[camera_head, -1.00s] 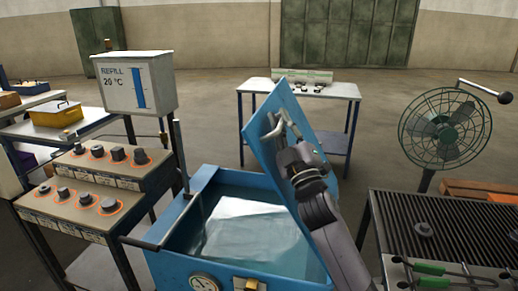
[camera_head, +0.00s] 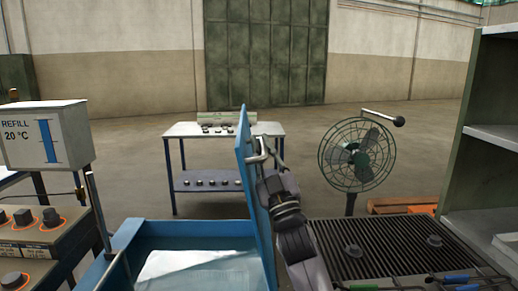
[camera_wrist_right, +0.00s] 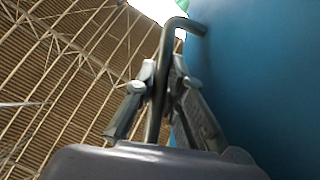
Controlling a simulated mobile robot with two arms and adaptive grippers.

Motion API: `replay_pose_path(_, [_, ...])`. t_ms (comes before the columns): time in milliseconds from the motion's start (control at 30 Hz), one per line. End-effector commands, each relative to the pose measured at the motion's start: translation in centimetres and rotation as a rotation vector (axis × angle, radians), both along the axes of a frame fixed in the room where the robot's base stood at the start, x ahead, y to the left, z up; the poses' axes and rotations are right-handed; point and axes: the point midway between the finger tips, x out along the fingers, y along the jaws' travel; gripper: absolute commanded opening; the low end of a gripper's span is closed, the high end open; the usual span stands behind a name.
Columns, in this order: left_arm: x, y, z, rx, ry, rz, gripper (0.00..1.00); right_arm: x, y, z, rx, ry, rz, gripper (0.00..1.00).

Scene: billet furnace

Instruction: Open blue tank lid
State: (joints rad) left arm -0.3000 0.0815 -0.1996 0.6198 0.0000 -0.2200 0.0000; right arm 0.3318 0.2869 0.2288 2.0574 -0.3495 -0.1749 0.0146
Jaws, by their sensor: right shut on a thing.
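The blue tank (camera_head: 130,236) stands at the bottom of the head view, with water and a pale block showing inside. Its blue lid (camera_head: 252,190) stands nearly upright on the tank's right side. My right gripper (camera_head: 264,152) is at the lid's outer face, shut on the metal lid handle (camera_head: 253,158). In the right wrist view the bent handle bar (camera_wrist_right: 182,24) runs between the fingers of the gripper (camera_wrist_right: 163,82), and the blue lid fills the right side. My left gripper is not in view.
A grill-like ribbed table (camera_head: 372,250) stands right of the lid, with a green fan (camera_head: 356,155) behind it. A control panel with knobs (camera_head: 30,228) and a refill box (camera_head: 45,136) are at left. A table (camera_head: 205,182) stands behind the tank.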

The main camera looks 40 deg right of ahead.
Motion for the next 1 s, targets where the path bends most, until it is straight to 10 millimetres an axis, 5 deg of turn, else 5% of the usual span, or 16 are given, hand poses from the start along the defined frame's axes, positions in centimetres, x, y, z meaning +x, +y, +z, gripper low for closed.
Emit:
replay_pose_path(100, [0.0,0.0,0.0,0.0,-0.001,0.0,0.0,0.1,0.0,-0.3,-0.001,0.006,-0.002,0.0])
replay_pose_path(133, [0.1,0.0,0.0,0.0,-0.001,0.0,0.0,0.1,0.0,-0.3,-0.001,0.006,-0.002,0.11])
replay_pose_path(433, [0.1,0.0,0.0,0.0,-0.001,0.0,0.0,0.1,0.0,-0.2,0.0,0.004,0.0,0.31])
replay_pose_path(767, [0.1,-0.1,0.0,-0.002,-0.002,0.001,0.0,0.0,0.1,-0.2,0.0,0.003,0.001,0.31])
replay_pose_path(1000, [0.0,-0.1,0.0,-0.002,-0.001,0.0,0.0,-2.3,0.6,-2.4,0.002,0.007,0.001,0.31])
